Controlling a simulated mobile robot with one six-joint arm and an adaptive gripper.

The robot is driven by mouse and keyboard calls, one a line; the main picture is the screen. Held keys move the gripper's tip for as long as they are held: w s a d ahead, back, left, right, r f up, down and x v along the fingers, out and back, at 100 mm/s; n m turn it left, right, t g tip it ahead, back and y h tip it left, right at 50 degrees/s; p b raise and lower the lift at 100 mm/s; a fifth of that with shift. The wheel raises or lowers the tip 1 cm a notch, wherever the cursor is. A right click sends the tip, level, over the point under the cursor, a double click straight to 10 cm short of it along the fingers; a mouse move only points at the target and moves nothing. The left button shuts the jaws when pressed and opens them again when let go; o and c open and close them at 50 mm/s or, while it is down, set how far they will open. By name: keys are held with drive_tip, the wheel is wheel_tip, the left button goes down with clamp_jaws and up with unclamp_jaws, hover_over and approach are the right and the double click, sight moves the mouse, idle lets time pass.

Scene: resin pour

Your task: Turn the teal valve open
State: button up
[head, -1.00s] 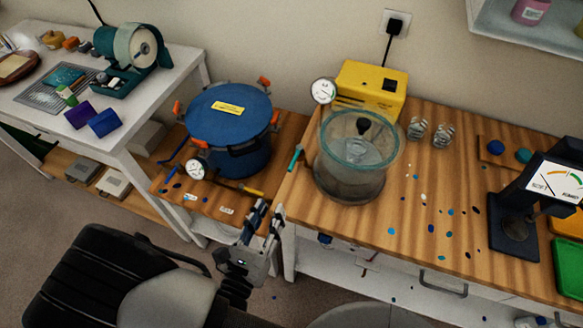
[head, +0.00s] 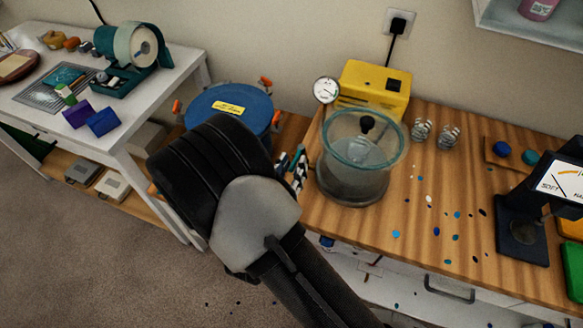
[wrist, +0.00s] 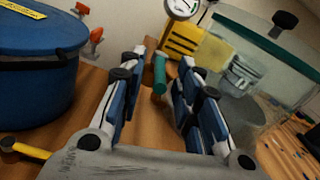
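The teal valve (wrist: 159,75) shows in the wrist view as a short upright teal handle, at the left side of the glass chamber (wrist: 250,50). My gripper (wrist: 162,66) is open, with one blue-and-white finger on each side of the handle. A gap shows between the handle and each finger, so I see no contact. In the head view my gripper (head: 292,164) is just left of the glass chamber (head: 352,182), at the bench's left edge. The valve is largely hidden there behind the fingers.
A blue pot (head: 218,103) with orange clamps stands close on the left. A yellow pump (head: 374,86) and a round gauge (head: 326,90) are behind the chamber. The bench (head: 330,222) front is partly clear.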

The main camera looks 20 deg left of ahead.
drive_tip(key=shift+c, duration=0.6)
clamp_jaws()
